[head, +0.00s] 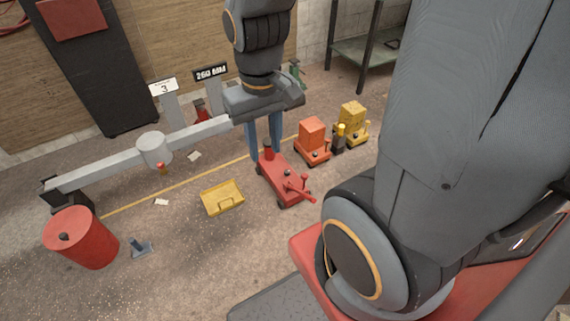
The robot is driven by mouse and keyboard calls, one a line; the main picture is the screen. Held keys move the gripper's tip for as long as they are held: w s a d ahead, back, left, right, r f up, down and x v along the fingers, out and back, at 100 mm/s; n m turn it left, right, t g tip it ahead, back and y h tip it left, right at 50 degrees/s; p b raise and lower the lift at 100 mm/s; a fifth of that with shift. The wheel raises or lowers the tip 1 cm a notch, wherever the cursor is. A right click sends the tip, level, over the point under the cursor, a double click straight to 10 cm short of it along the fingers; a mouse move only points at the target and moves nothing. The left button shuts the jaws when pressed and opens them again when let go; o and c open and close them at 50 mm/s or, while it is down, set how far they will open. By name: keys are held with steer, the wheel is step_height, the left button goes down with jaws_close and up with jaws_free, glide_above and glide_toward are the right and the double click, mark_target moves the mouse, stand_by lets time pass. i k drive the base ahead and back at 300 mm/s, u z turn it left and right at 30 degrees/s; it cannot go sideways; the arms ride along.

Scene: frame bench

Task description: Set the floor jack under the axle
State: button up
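The red floor jack (285,182) stands on the floor right of centre, its handle pointing to the lower right. My gripper (265,152) points down at the jack's far end, with its two blue-grey fingers apart on either side of the short red post. I cannot tell whether they press on the jack. The long grey axle (105,172) runs from the left towards my gripper, with a round housing (153,149) near its middle. A small orange-red piece (161,168) shows just below the housing. The axle's right end is partly hidden by my gripper. The jack is right of the axle.
A yellow tray (222,208) lies left of the jack. An orange jack-like unit (312,139) and a yellow one (352,117) stand to its right. A red drum (80,237) and small grey stand (141,248) are at left. Floor between tray and axle is mostly clear.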

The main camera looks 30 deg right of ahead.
mark_target(273, 165)
steer(key=k, duration=0.5)
steer(key=z, duration=1.15)
steer(key=i, duration=0.95)
steer(key=u, duration=1.1)
